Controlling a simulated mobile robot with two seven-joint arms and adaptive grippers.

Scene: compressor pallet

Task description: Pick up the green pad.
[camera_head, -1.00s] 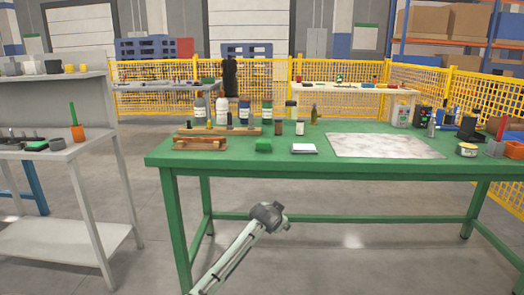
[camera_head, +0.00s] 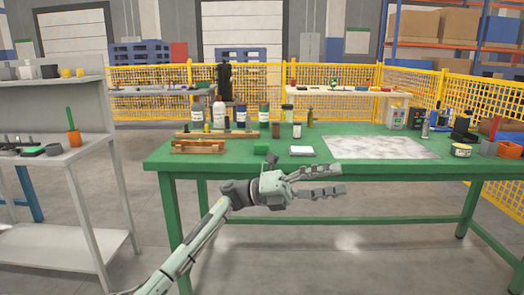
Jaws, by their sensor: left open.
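My right gripper is out of view.
Wooden racks (camera_head: 198,147) stand left of the pad, with a row of bottles (camera_head: 219,115) behind. A grey mottled sheet (camera_head: 380,147) covers the bench's middle right. A grey shelf unit (camera_head: 85,160) stands at left; open floor lies between.

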